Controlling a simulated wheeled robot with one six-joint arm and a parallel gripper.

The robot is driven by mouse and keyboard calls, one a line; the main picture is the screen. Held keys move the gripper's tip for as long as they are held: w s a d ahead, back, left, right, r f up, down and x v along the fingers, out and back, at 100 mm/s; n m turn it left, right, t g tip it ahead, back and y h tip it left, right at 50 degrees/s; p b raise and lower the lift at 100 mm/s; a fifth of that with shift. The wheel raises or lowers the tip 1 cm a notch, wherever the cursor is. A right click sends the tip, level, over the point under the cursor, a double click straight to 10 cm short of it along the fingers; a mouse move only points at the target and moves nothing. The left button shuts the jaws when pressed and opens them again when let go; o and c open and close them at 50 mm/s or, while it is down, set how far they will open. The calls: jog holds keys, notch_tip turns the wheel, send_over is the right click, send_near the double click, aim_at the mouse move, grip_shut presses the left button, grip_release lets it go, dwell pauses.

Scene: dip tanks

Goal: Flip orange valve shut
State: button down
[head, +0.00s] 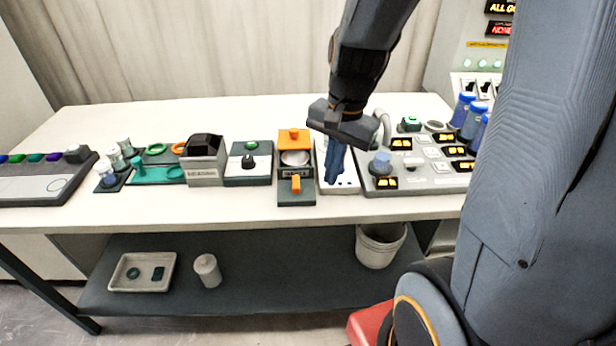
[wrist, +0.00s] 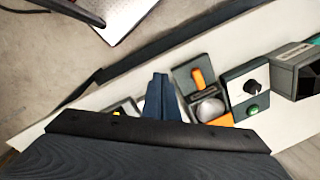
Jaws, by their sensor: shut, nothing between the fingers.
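The orange valve handle (head: 296,184) sits at the front of a dark unit on the table, with a round pale dish (head: 295,158) and an orange block (head: 294,138) behind it. In the wrist view the orange handle (wrist: 198,77) lies just right of my fingertips. My gripper (head: 334,170) is shut and empty, pointing down over the white panel (head: 346,184) just right of the valve unit. It is apart from the handle. In the wrist view my gripper (wrist: 161,80) shows as two blue fingers held together.
A black-knob box with a green button (head: 252,146) and a grey dark-topped box (head: 204,160) stand left of the valve unit. A button panel (head: 425,180) with blue-capped jars (head: 470,122) stands to the right. The table front edge is clear.

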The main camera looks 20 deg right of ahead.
aim_at(296, 186)
jog(key=w+d+r+m+y, duration=0.1)
jog(key=w+m, duration=0.1)
jog(key=m, duration=0.3)
jog(key=w+d+r+m, duration=0.1)
jog(key=w+d+m, duration=0.1)
jog(key=m, duration=0.4)
jog(key=shift+w+d+r+y, duration=0.25)
jog(key=shift+w+r+y, duration=0.15)
jog(key=shift+w, duration=0.4)
jog(key=shift+f, duration=0.1)
jog(key=p+x, duration=0.1)
jog(key=x, duration=0.8)
jog(key=shift+a+f, duration=0.1)
jog(key=shift+f, duration=0.25)
jog(key=a+p, duration=0.1)
jog(key=a, duration=0.2)
jog(key=shift+w+p, duration=0.35)
jog(key=shift+p, duration=0.05)
jog(key=shift+w+a+f, duration=0.15)
jog(key=shift+w+a, duration=0.05)
jog(key=shift+a, duration=0.25)
jog(key=shift+s+a+m+p, duration=0.1)
jog(key=shift+s+m+p, duration=0.1)
jog(key=shift+m+p, duration=0.55)
